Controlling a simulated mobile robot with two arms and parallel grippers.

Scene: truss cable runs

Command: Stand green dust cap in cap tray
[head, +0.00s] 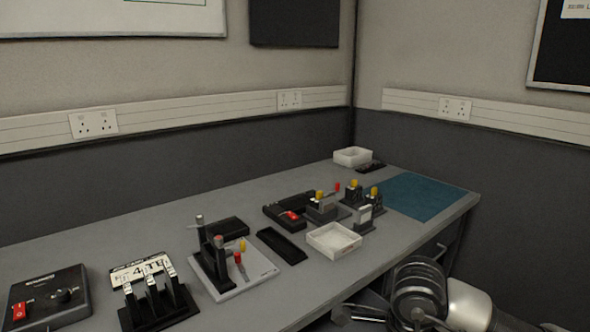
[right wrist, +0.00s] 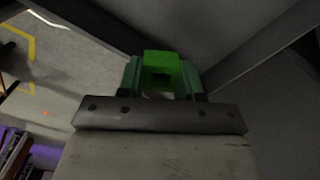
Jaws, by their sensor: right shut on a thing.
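The green dust cap (right wrist: 162,70) shows in the right wrist view as a bright green square block with a dark opening. My right gripper (right wrist: 163,82) is shut on it, with a finger pad on each side. In the head view my right arm is at the bottom right, low beside the bench's front edge, and I cannot make out the cap there. A white open tray (head: 333,240) sits near the bench's front edge. A smaller white tray (head: 352,157) stands at the back corner. I cannot tell which is the cap tray. My left gripper is not in view.
The grey bench (head: 150,232) carries black stands with red and yellow caps (head: 318,207), a dark shallow tray (head: 281,246), a white plate with posts (head: 240,272) and a switch box (head: 48,297). A teal mat (head: 425,195) at the right end is clear.

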